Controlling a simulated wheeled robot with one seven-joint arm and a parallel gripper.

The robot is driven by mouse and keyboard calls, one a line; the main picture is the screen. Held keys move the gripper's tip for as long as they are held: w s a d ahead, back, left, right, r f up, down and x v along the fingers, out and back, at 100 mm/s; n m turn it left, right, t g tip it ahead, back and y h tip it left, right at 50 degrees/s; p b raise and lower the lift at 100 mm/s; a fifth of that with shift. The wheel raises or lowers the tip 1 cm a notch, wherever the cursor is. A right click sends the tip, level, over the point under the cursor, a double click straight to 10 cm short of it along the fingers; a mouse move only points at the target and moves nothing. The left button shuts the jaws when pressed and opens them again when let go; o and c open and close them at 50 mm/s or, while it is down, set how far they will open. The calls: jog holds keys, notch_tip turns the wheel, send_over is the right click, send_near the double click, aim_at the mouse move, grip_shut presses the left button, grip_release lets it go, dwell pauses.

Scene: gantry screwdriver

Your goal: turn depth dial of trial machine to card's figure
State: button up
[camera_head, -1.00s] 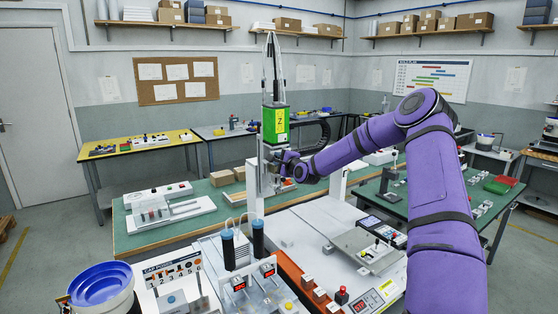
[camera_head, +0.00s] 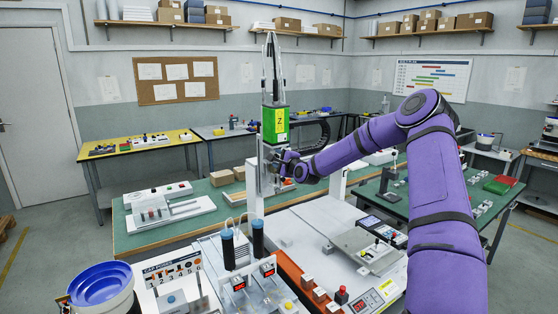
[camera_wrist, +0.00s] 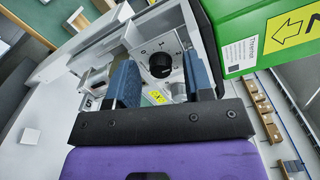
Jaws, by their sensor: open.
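A black round dial (camera_wrist: 160,66) sits on a pale plate with small marks around it in the wrist view. In the head view my gripper (camera_head: 276,161) is at the gantry column, just below the green Z unit (camera_head: 275,125), and the dial is hidden there. The green unit also shows at upper right in the wrist view (camera_wrist: 262,32). I cannot make out a card with a readable figure.
The white machine bed (camera_head: 310,235) lies below my arm, with a fixture plate (camera_head: 368,246) on it. Two dark cylinders (camera_head: 243,245) stand at the front, beside a numbered panel (camera_head: 172,272) and a blue bowl (camera_head: 100,284). A green-topped bench (camera_head: 225,198) is behind.

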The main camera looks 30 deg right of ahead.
jog(key=s, duration=1)
jog(key=shift+s+d, duration=0.2)
jog(key=shift+s, duration=0.15)
jog(key=s+a+r+n+g, duration=0.35)
jog(key=s+a+n, duration=0.2)
jog(key=a, duration=0.25)
jog(key=s+a+r+n+g, duration=0.2)
jog(key=s+a+n+g, duration=0.25)
jog(key=a+n, duration=0.25)
jog(key=s+a+r+n+g, duration=0.1)
jog(key=s+a+r+n, duration=0.1)
jog(key=s, duration=1)
jog(key=s+a+r+n+g, duration=0.2)
jog(key=s+r, duration=0.3)
jog(key=s, duration=0.7)
jog(key=s+a+r+n+g, duration=0.1)
jog(key=s+a+r+n, duration=0.2)
jog(key=s, duration=0.9)
jog(key=shift+a+r+n+g+h, duration=0.3)
jog(key=shift+a+r+n+g, duration=0.1)
jog(key=shift+a+n, duration=0.3)
jog(key=shift+d, duration=0.1)
jog(key=shift+c, duration=0.4)
